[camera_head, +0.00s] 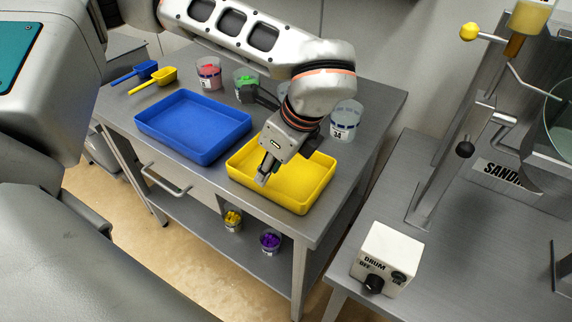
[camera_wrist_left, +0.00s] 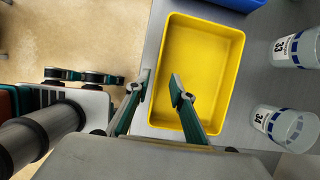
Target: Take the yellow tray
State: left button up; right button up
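The yellow tray (camera_head: 305,186) sits empty at the front right of the metal table. It also shows in the left wrist view (camera_wrist_left: 205,65). My left gripper (camera_head: 264,178) points down at the tray's front wall. In the left wrist view my left gripper (camera_wrist_left: 160,85) is open, with one finger outside the near tray wall and the other over the inside. Nothing is held, and I cannot tell whether the fingers touch the wall. My right gripper is not clearly seen in either view.
A blue tray (camera_head: 193,126) lies close to the left of the yellow one. Labelled cups, including cup 34 (camera_head: 346,120), stand behind the trays. Two scoops (camera_head: 153,80) lie at the back left. A machine with a drum switch box (camera_head: 386,258) stands at right.

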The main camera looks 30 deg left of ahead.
pick_arm(q)
jog(key=shift+s+a+f, duration=0.15)
jog(key=shift+f, duration=0.25)
jog(key=shift+s+a+f, duration=0.1)
jog(key=shift+s+f, duration=0.05)
jog(key=shift+f, duration=0.25)
jog(key=shift+d+x, duration=0.15)
jog(key=shift+x, duration=1)
jog(key=shift+d+x, duration=0.15)
jog(key=shift+x, duration=1)
jog(key=shift+f, duration=0.1)
grip_shut()
